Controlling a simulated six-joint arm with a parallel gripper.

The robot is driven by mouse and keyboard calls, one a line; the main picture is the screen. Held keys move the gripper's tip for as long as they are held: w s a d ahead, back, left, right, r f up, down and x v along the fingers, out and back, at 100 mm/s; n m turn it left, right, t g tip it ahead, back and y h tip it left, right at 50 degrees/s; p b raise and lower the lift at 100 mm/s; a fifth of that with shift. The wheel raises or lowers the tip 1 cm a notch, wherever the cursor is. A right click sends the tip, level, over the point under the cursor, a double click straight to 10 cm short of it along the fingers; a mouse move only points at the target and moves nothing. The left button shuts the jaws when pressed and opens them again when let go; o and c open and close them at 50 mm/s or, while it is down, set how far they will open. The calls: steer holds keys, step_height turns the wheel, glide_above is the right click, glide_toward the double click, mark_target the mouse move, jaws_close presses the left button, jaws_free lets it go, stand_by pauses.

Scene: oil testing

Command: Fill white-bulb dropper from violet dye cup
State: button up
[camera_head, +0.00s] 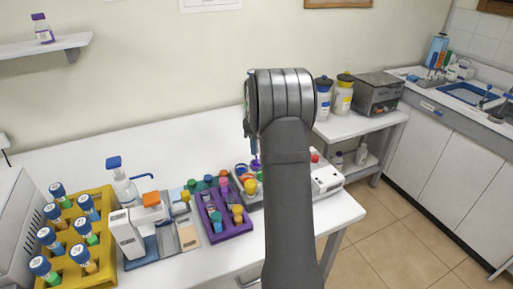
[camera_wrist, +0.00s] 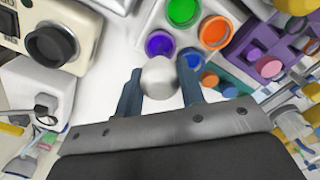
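The white-bulb dropper's pale round bulb (camera_wrist: 158,78) shows in the wrist view between the two blue fingers of my gripper (camera_wrist: 158,70), which sit against both its sides. The dropper's stem is hidden below the bulb in that view. The violet dye cup (camera_wrist: 160,43) is just beyond the bulb, partly overlapped by it. In the head view my arm covers most of the gripper and part of the cups. Whether the tip is in the violet dye cannot be seen.
A purple rack (camera_head: 232,229) with coloured-cap pieces stands left of my arm. Further left are a white and orange device (camera_head: 128,232), a pump bottle (camera_head: 122,186) and a yellow rack (camera_head: 103,198) of blue-capped vials. The back of the white table is clear.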

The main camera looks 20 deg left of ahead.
steer(key=shift+r, duration=1.6)
